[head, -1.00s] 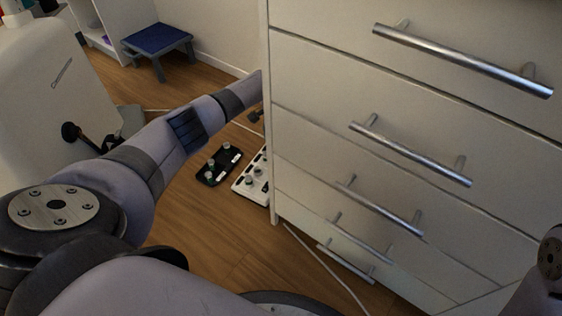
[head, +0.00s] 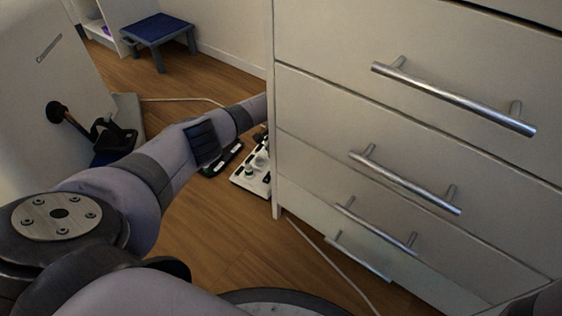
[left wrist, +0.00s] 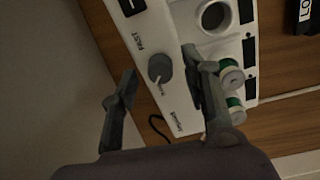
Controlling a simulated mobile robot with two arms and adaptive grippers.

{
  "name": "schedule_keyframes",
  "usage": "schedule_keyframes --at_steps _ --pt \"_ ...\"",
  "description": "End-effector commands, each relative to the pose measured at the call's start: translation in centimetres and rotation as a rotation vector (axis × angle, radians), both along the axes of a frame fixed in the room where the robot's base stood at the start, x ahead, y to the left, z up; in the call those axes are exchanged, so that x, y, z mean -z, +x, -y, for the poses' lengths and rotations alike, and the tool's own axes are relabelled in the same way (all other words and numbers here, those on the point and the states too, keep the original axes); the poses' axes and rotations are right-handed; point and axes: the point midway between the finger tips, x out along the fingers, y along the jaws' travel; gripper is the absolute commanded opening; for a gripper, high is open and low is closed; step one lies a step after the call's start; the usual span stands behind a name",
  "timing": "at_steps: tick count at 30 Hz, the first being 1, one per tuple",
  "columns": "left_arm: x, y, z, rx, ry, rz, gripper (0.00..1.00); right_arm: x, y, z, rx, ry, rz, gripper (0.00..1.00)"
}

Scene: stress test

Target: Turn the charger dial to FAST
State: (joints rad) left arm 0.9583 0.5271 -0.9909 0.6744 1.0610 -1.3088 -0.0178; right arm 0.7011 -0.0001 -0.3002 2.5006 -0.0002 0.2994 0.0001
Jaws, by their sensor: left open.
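The white charger (left wrist: 185,25) fills the top middle of the left wrist view, with the word FAST printed near its lower left edge. Its round grey dial (left wrist: 159,67) sits below that word, with smaller print beside it. My left gripper (left wrist: 159,63) is open, one finger on each side of the dial; contact cannot be told. Two green-and-white batteries (left wrist: 230,76) show beside the right finger. In the head view, the charger (head: 246,181) lies on the floor beside the cabinet, partly hidden. The left gripper is hidden there behind the cabinet. My right gripper is not in view.
A white drawer cabinet (head: 330,95) with bar handles blocks the right side. A black device (head: 224,160) lies left of the charger. A cable (head: 330,258) runs along the floor. A blue-topped stool (head: 157,30) stands at the back. Wooden floor is open in front.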

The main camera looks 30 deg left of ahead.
Motion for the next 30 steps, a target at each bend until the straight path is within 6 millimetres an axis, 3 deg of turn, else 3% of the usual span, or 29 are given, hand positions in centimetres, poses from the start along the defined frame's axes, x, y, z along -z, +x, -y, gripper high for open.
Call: schedule_keyframes --at_steps 3,14,30 --pt "0.85 0.03 -0.02 0.0 0.001 0.001 0.43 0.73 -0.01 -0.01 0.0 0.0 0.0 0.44" --pt "0.92 0.02 -0.02 0.0 0.0 0.001 0.42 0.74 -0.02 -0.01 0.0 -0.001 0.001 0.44" --pt "0.93 0.01 -0.04 0.0 0.001 0.0 0.06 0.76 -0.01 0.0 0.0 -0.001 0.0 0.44"
